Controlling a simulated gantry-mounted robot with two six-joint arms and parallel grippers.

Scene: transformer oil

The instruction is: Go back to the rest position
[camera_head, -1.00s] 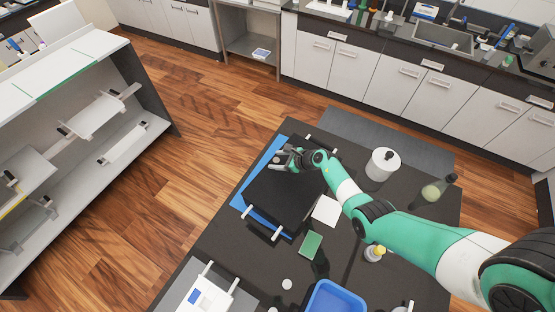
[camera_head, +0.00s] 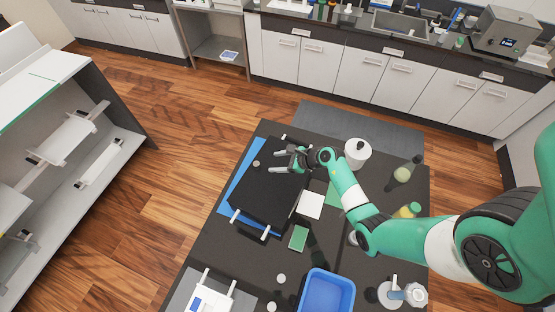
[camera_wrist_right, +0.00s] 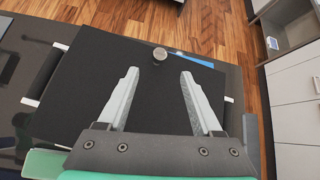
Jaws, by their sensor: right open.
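My right gripper (camera_head: 279,162) is open and empty above the black slab-like case (camera_head: 262,200) on the dark table. In the right wrist view its two fingers (camera_wrist_right: 160,74) point across the case's black top (camera_wrist_right: 100,75), spread apart. A small round metallic piece (camera_head: 256,164) rests on the case near its far left edge. It also shows in the right wrist view (camera_wrist_right: 160,54), just beyond the fingertips and apart from them. My left gripper is not in view.
A white canister (camera_head: 357,153), a green bottle (camera_head: 405,170) and a yellow-topped bottle (camera_head: 408,210) stand near my right arm. A blue tray (camera_head: 327,291), a white pad (camera_head: 311,205) and a green pad (camera_head: 299,237) lie nearer. A shelf (camera_head: 70,150) stands left, across open floor.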

